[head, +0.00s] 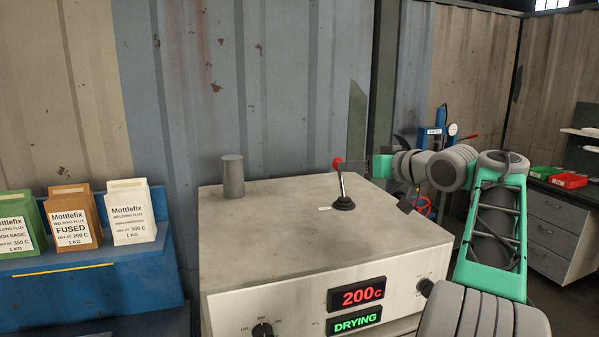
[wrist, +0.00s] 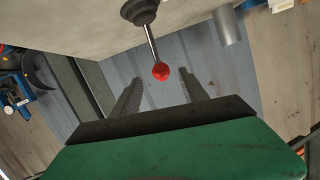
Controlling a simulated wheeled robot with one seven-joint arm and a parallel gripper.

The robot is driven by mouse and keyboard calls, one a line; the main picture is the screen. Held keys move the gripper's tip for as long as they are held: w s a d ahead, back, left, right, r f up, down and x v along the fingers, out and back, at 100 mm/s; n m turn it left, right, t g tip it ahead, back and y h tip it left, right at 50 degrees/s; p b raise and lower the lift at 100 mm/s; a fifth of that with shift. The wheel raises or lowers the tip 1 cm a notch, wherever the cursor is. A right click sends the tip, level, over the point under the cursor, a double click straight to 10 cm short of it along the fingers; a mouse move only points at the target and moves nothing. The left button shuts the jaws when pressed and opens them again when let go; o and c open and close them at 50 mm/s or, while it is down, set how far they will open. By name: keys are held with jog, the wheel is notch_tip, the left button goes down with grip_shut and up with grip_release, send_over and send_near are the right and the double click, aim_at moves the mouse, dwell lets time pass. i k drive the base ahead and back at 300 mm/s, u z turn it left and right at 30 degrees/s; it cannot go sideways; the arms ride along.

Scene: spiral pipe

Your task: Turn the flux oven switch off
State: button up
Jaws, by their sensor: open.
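The flux oven (head: 270,220) is a pale metal box. Its red display (head: 356,296) reads 200c and its green display (head: 355,320) reads DRYING. A lever switch (head: 341,186) with a red ball tip (head: 338,163) stands on its top, leaning slightly left from a black base (head: 343,203). My gripper (head: 358,166) is open, just right of the ball. In the wrist view the ball (wrist: 161,72) shows between the lines of the open fingers (wrist: 157,85), near their tips; I cannot tell whether they touch it.
A grey cylinder (head: 232,176) stands at the oven's back left. A dial knob (head: 262,330) and another black knob (head: 426,287) are on its front. Flux boxes (head: 75,222) stand on a blue shelf (head: 100,278) at left. A ribbed metal wall (head: 280,80) rises behind.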

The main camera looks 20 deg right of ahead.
aim_at(426, 286)
jog(key=k, duration=1)
